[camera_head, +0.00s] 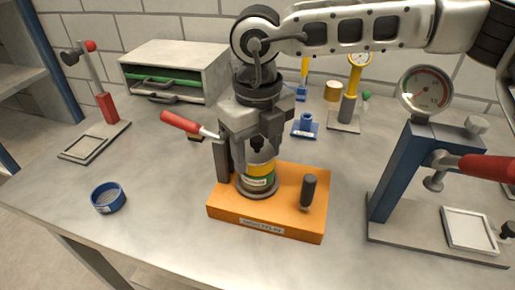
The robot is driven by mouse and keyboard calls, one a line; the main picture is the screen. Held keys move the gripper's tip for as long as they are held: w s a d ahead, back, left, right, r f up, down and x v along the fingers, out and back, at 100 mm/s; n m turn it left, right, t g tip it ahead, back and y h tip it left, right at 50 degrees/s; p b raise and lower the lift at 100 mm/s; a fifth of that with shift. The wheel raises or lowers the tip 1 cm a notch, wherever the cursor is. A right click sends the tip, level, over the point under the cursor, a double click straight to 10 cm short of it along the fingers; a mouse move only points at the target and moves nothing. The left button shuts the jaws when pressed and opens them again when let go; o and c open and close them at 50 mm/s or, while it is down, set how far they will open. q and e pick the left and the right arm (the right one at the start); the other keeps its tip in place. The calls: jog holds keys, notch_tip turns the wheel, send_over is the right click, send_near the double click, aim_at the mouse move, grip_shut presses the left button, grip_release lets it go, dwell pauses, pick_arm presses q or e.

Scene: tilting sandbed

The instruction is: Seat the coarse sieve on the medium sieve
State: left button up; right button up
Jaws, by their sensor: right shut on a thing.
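My right gripper (257,143) points down over the orange base (285,222) and is shut on the yellow-banded sieve (262,169), which I take to be the coarse sieve. Directly under it is a green-banded sieve (260,181) with a white label, apparently the medium sieve, above a grey ring on the base. The two bands look lined up and close together; whether they are fully seated I cannot tell. The gripper fingers partly hide the top of the stack. My left gripper is not in view.
A blue ring-shaped sieve or pan (108,197) lies alone on the table at left. A red-handled lever (182,124) and a dark knob (309,191) flank the stack. A blue press with a gauge (425,93) stands at right.

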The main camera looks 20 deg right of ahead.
jog(key=shift+s+f, duration=0.1)
jog(key=shift+f, duration=0.15)
dwell(0.3)
jog(key=o, duration=1.1)
jog(key=shift+c, duration=0.2)
notch_tip(320, 180, up, 8)
jog(key=p, duration=0.4)
jog(key=shift+r, duration=0.1)
